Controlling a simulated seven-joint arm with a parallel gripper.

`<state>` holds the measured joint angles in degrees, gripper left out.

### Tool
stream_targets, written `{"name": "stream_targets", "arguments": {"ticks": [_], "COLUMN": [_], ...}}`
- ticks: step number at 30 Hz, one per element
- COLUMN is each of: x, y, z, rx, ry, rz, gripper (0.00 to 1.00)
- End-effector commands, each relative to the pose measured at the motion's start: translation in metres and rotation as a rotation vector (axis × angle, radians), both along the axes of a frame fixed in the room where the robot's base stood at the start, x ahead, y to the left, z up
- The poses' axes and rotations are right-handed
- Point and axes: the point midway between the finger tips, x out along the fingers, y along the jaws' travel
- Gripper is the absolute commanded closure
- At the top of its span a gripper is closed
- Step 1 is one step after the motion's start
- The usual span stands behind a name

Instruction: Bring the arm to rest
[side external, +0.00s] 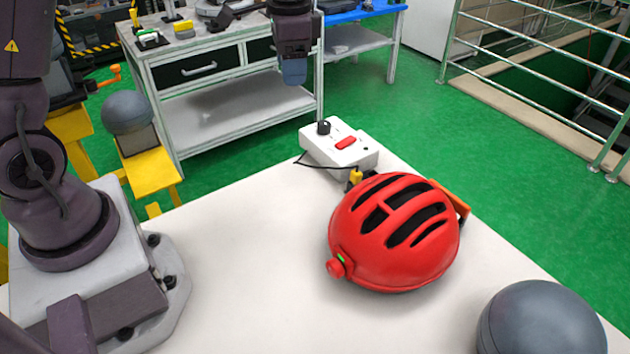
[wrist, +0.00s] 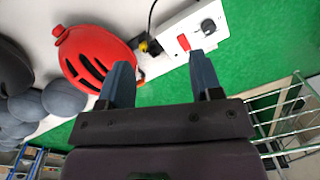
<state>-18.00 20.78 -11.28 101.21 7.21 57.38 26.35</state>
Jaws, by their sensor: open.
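My gripper (side external: 293,72) hangs in the air above the far part of the white table, pointing down, apart from everything below it. In the wrist view its two blue fingers (wrist: 162,78) stand apart with nothing between them. A red helmet (side external: 395,232) with black vents rests on the table. It also shows at the upper left of the wrist view (wrist: 98,58). A white control box (side external: 338,147) with a black knob and a red switch sits behind the helmet, and a black cable with a yellow plug lies between them.
A grey ball (side external: 540,322) is at the table's near right edge. The table (side external: 240,260) is clear left of the helmet. A workbench (side external: 215,70) with drawers and tools stands behind. Metal railings (side external: 540,60) are at the right. Another grey ball (side external: 127,111) sits on a yellow stand.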

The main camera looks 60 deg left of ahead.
Motion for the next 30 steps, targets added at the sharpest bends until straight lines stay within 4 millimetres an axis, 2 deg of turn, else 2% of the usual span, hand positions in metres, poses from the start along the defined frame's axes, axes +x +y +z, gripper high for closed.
{"name": "stream_targets", "arguments": {"ticks": [1, 6, 12, 16, 21, 25, 30], "x": [-0.019, -0.077, -0.144, -0.178, -0.2, -0.202, -0.202], "y": [-0.008, -0.027, -0.046, -0.055, -0.063, -0.066, -0.068], "z": [0.015, 0.046, 0.066, 0.071, 0.082, 0.093, 0.094], "rx": [0.012, 0.011, -0.038, -0.081, -0.122, -0.137, -0.14], "ry": [-0.028, -0.121, -0.245, -0.327, -0.42, -0.473, -0.477], "rz": [0.062, 0.267, 0.422, 0.441, 0.41, 0.389, 0.378], "gripper": [0.41, 0.41, 0.41, 0.41, 0.41, 0.41, 0.41]}}
